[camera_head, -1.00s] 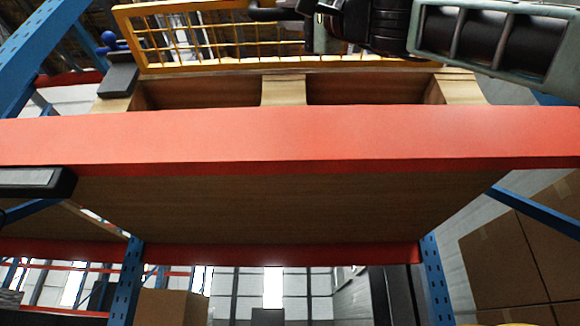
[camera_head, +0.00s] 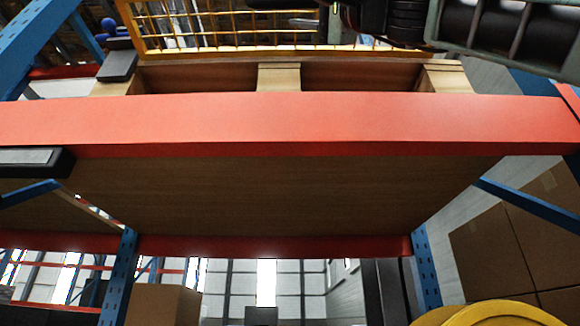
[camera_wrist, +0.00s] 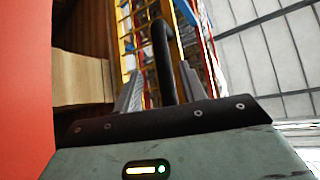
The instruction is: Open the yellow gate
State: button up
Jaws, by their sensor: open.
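The yellow gate (camera_head: 240,35) is a wire-mesh panel in a yellow frame at the top of the head view. Its upper edge is cut off there. It stands on a wooden pallet (camera_head: 280,77) on a shelf. The wrist view shows part of its yellow mesh (camera_wrist: 142,45) beyond the fingers. My gripper (camera_wrist: 162,70) is open, with its two grey fingers apart. A black curved bar (camera_wrist: 164,45), which looks like a handle, rises between the fingers. I cannot tell whether they touch it. The fingertips are not clear in the head view.
A wide red shelf beam (camera_head: 290,125) crosses in front, below the gate. Blue rack posts (camera_head: 118,275) stand at the sides. Brown boxes (camera_head: 500,240) are at the right. A yellow rounded thing (camera_head: 490,315) shows at the bottom right. A dark block (camera_head: 117,66) sits left of the gate.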

jog(key=b+v, duration=1)
jog(key=v, duration=0.3)
jog(key=shift+w, duration=0.1)
